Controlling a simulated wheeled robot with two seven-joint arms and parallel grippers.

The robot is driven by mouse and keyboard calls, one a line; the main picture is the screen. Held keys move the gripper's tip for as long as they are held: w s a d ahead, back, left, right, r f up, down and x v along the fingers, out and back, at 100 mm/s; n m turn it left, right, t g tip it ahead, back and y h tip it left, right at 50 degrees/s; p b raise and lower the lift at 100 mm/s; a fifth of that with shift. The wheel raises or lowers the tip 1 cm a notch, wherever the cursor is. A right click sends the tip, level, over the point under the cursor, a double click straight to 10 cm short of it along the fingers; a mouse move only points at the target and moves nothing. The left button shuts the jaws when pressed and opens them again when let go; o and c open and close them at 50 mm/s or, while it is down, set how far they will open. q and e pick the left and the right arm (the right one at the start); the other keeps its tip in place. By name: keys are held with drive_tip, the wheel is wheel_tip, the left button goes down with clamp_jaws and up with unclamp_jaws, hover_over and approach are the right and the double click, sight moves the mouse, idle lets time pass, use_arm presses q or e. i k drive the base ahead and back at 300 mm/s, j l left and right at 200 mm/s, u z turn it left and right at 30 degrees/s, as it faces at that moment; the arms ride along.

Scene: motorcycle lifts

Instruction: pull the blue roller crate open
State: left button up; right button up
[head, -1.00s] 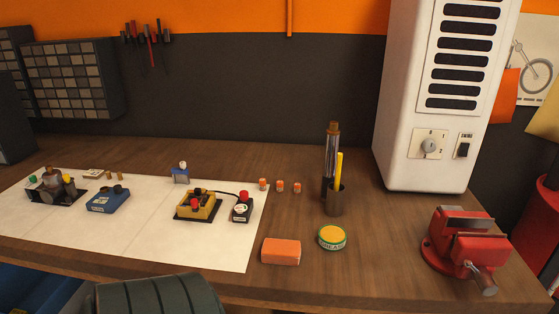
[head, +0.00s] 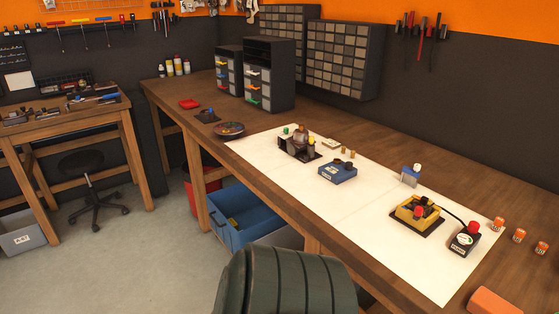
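The blue roller crate (head: 238,238) stands on the floor under the long workbench, left of the middle of the head view. Neither of my grippers shows in the head view.
The wooden workbench (head: 412,268) runs along the right, with a white mat and small devices on it. A dark ribbed rounded object (head: 290,285) fills the bottom middle. A red bin (head: 200,180) stands behind the crate. A black stool (head: 88,185) stands left. Grey floor between is clear.

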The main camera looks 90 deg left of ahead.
sight(257, 220)
drive_tip(key=u, duration=3.3)
drive_tip(key=i+j+z, duration=0.1)
drive_tip(key=z, duration=0.35)
drive_tip(key=i+j+z, duration=0.2)
drive_tip(key=z, duration=0.3)
drive_tip(key=i+j+z, duration=0.1)
drive_tip(key=j, duration=0.2)
drive_tip(key=i+j+z, duration=0.15)
drive_tip(key=j, duration=0.2)
drive_tip(key=i+j+z, duration=0.1)
drive_tip(key=j, duration=0.25)
drive_tip(key=i+j+z, duration=0.1)
drive_tip(key=j, duration=0.25)
drive_tip(key=i+j, duration=0.15)
drive_tip(key=j, duration=0.25)
drive_tip(key=i+j, duration=0.15)
drive_tip(key=j, duration=0.25)
drive_tip(key=i+j, duration=0.15)
drive_tip(key=j, duration=0.25)
drive_tip(key=i+j, duration=0.15)
drive_tip(key=j, duration=0.25)
drive_tip(key=z, duration=0.05)
